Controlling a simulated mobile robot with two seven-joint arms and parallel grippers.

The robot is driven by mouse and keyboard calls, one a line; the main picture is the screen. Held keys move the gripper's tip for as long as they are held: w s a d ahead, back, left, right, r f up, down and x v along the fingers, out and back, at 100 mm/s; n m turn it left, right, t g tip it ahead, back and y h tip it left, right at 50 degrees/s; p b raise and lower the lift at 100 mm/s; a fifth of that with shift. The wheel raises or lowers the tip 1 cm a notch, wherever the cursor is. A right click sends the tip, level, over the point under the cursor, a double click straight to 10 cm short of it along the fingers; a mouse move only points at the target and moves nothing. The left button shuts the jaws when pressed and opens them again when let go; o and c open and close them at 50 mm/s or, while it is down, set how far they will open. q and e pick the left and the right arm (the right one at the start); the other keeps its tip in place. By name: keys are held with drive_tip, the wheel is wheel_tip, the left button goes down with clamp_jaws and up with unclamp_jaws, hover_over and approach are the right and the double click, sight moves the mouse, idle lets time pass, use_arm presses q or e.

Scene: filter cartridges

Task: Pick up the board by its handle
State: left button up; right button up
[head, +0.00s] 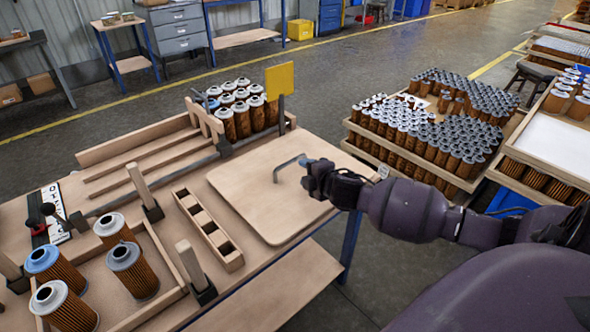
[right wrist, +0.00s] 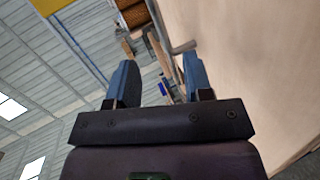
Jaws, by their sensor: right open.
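The board (head: 258,205) is a flat, light wooden panel lying on the right end of the workbench. Its grey bent-bar handle (head: 289,166) stands up from its top. My right gripper (head: 309,178) is at the right side of the handle, low over the board. In the right wrist view its two fingers (right wrist: 160,75) are apart and empty. The handle (right wrist: 183,47) shows beyond the fingertips, near the right finger, and the board (right wrist: 245,70) fills the right side. I cannot tell whether a finger touches the handle. My left gripper is not in view.
On the workbench, a slotted wooden block (head: 208,230) lies left of the board. A wooden tray (head: 168,257) with several filter cartridges is front left. More cartridges and a yellow sign (head: 279,80) stand behind the board. A crate full of cartridges (head: 352,139) is to the right.

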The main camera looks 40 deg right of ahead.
sight(291, 162)
drive_tip(key=shift+d+f+h, duration=0.1)
drive_tip(key=shift+d+h, duration=0.2)
drive_tip(key=shift+d, duration=0.15)
drive_tip(key=shift+n, duration=0.4)
drive_tip(key=x, duration=0.2)
drive_tip(key=b+x, duration=0.1)
drive_tip(key=x, duration=0.1)
drive_tip(key=shift+w+a+f, duration=0.1)
drive_tip(key=shift+a+f, duration=0.1)
drive_tip(key=shift+f, duration=0.05)
drive_tip(key=shift+w+f, duration=0.1)
drive_tip(key=shift+w, duration=0.6)
drive_tip(key=b+x, duration=0.2)
drive_tip(key=x, duration=0.2)
drive_tip(key=shift+s, duration=0.1)
drive_tip(key=shift+w+f, duration=0.1)
drive_tip(key=shift+w, duration=0.4)
clamp_jaws()
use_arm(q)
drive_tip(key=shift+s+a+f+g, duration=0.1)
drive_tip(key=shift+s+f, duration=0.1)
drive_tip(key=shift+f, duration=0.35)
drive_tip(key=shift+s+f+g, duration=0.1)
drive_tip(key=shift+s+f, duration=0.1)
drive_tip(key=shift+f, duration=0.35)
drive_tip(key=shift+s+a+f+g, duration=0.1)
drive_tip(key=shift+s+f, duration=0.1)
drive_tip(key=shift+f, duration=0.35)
